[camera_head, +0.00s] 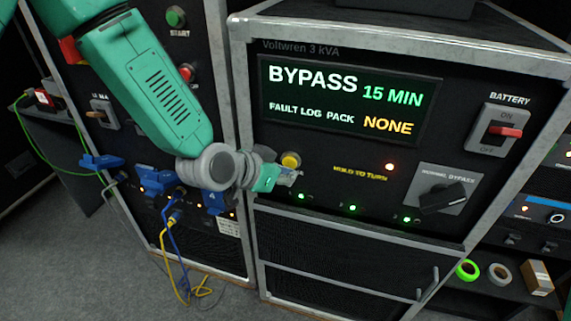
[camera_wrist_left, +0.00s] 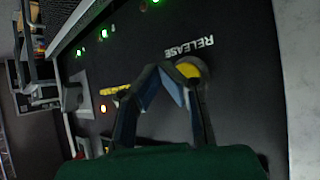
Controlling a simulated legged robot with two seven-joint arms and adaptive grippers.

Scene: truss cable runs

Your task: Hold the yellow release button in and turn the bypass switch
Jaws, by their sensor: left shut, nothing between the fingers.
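The yellow release button (camera_head: 290,160) is on the black front panel of the Voltwren unit. It shows in the left wrist view (camera_wrist_left: 187,70), partly hidden behind my fingers, beside the word RELEASE. My left gripper (camera_head: 292,176) is shut and empty, with its tips right at the button, slightly low of it in the head view. I cannot tell whether they touch or press it. The bypass switch (camera_head: 443,198) is a black knob on a grey plate at the panel's right, its handle lying nearly sideways, slightly raised at the right. My right gripper is not in view.
The lit display (camera_head: 350,100) is above the button. A red battery switch (camera_head: 505,132) is at upper right. Blue connectors and cables (camera_head: 157,182) hang on the left rack near my arm. Tape rolls (camera_head: 468,270) lie at lower right. The panel between button and knob is clear.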

